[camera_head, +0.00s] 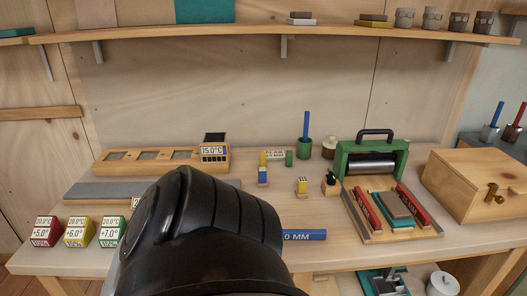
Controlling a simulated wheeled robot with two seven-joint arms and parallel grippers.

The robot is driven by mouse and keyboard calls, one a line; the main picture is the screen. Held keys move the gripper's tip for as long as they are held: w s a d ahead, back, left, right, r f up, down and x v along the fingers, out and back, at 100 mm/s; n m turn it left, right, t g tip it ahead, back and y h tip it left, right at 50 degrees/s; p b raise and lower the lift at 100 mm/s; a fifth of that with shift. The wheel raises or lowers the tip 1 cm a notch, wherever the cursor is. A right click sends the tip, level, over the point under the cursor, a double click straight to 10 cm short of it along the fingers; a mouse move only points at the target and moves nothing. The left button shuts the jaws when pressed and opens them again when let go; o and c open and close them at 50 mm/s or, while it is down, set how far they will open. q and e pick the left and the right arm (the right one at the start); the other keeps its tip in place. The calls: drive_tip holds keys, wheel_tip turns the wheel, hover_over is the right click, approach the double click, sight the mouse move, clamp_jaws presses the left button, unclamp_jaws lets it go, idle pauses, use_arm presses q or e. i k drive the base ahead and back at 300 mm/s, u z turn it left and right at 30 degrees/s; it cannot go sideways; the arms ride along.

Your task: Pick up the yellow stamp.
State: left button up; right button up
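A small yellow block (302,187) with a light marked top stands upright at mid-table, left of a small black bottle. Another yellow piece (262,159) sits on a blue block (263,176) farther left. A yellow cube (78,232) with printed numbers stands at the front left, between a red cube (44,231) and a green one (111,231). I cannot tell for sure which yellow thing is the stamp. Neither gripper shows. A large black link of my own arm fills the lower middle and hides part of the table.
A green press (373,148) stands at the back right, behind a wooden tray (378,236) holding red bars. A wooden box (478,182) is at the right. A blue bar (304,236) lies near the front edge. A wooden rack (118,168) is at the back left. A shelf (240,36) runs above.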

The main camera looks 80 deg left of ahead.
sight(301, 193)
drive_tip(key=k, duration=0.25)
drive_tip(key=u, duration=1.25)
